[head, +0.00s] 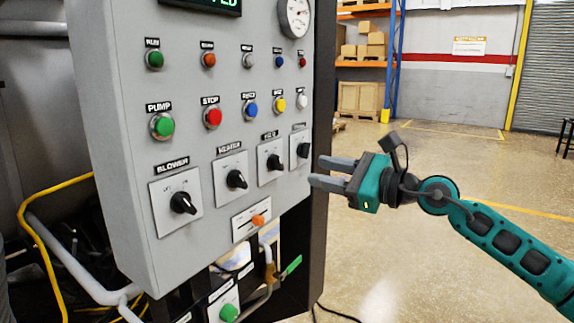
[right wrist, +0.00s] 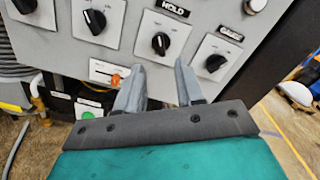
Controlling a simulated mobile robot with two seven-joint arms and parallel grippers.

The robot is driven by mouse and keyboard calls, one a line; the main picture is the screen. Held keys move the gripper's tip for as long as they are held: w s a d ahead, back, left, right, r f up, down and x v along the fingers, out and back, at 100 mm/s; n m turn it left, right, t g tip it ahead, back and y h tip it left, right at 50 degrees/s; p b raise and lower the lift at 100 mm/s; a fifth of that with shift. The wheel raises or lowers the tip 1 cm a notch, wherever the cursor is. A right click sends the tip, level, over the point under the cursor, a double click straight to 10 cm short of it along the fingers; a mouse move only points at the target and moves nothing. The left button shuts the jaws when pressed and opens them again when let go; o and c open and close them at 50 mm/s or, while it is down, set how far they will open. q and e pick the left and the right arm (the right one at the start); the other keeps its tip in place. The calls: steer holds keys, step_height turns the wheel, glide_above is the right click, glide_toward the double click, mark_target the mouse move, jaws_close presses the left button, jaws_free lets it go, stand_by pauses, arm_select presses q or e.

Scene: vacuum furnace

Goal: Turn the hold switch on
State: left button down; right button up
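The hold switch is a black rotary knob on a white square plate, labelled HOLD in the right wrist view (right wrist: 160,42). In the head view it is the third of the row of black knobs (head: 273,162). My right gripper (head: 320,172) is open and empty, just right of the panel's edge in the head view. In the right wrist view its two fingers (right wrist: 160,72) are spread and point toward the panel, with the hold knob showing beyond the gap between them. No contact with the knob shows. My left gripper is not in view.
The grey panel (head: 130,110) also carries the blower knob (head: 183,203), the heater knob (head: 236,179) and a fourth knob (head: 303,150) beside the hold switch. Push buttons sit above. An orange slider (head: 257,220) is below. Open floor (head: 420,180) lies right of the panel.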

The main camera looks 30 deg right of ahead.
mark_target(281, 163)
steer(key=shift+p+x, duration=0.95)
steer(key=shift+x, duration=3.65)
steer(key=shift+d, duration=0.1)
jaws_close()
